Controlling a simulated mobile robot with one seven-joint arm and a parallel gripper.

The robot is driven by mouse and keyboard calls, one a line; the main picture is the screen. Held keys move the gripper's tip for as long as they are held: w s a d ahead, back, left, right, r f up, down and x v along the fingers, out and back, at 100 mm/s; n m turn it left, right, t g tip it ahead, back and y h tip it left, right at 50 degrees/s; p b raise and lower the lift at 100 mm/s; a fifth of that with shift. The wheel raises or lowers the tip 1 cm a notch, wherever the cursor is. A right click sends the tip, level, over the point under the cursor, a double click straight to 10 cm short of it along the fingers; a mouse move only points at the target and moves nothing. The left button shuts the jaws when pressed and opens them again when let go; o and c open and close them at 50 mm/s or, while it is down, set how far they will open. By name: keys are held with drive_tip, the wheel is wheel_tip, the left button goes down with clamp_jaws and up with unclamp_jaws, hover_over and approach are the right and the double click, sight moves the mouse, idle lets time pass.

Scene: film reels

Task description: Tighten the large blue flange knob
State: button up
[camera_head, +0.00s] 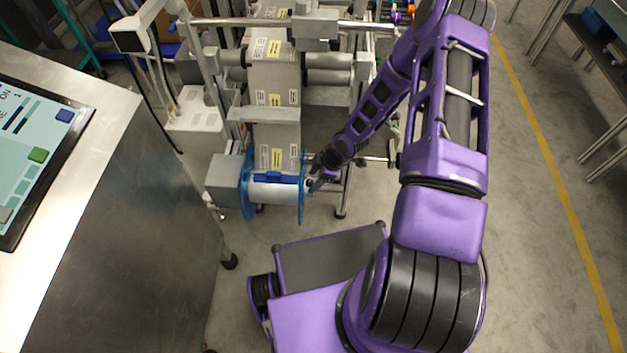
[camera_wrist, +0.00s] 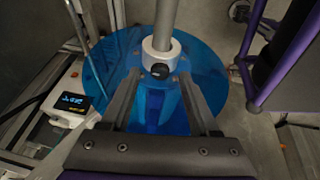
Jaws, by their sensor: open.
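In the head view, a reel with two translucent blue flanges (camera_head: 247,190) sits at the front of the machine. My gripper (camera_head: 315,182) is at the right-hand flange, at the end of my purple arm. In the wrist view, a large translucent blue disc (camera_wrist: 207,72) surrounds a grey shaft with a white collar and small black knob (camera_wrist: 160,70). A blue knob-like part (camera_wrist: 154,104) shows below the collar, between my open fingers (camera_wrist: 159,88). Whether either finger touches it cannot be told. Its lower part is hidden by my gripper body.
A grey shaft (camera_wrist: 163,22) runs through the collar toward the top of the wrist view. A white box with a small display (camera_wrist: 72,99) is at left. In the head view, a metal console with a screen (camera_head: 40,140) stands left; open floor (camera_head: 545,250) lies right.

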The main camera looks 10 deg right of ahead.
drive_tip(key=shift+w+a+f, duration=0.1)
drive_tip(key=shift+f, duration=0.25)
clamp_jaws()
drive_tip(key=shift+a+f+m+b, duration=0.1)
drive_tip(key=shift+f+m+b, duration=0.25)
drive_tip(key=shift+b, duration=0.5)
drive_tip(key=shift+m+t+b, duration=0.3)
drive_tip(key=shift+m+b, duration=0.2)
drive_tip(key=shift+m, duration=0.05)
drive_tip(key=shift+s+r+m+t+h+b, duration=0.15)
drive_tip(key=shift+r+m+t+h+b, duration=0.1)
drive_tip(key=shift+m, duration=0.45)
drive_tip(key=shift+s+r+m+t+h+b, duration=0.15)
drive_tip(key=shift+m+t, duration=0.1)
drive_tip(key=shift+m, duration=0.45)
unclamp_jaws()
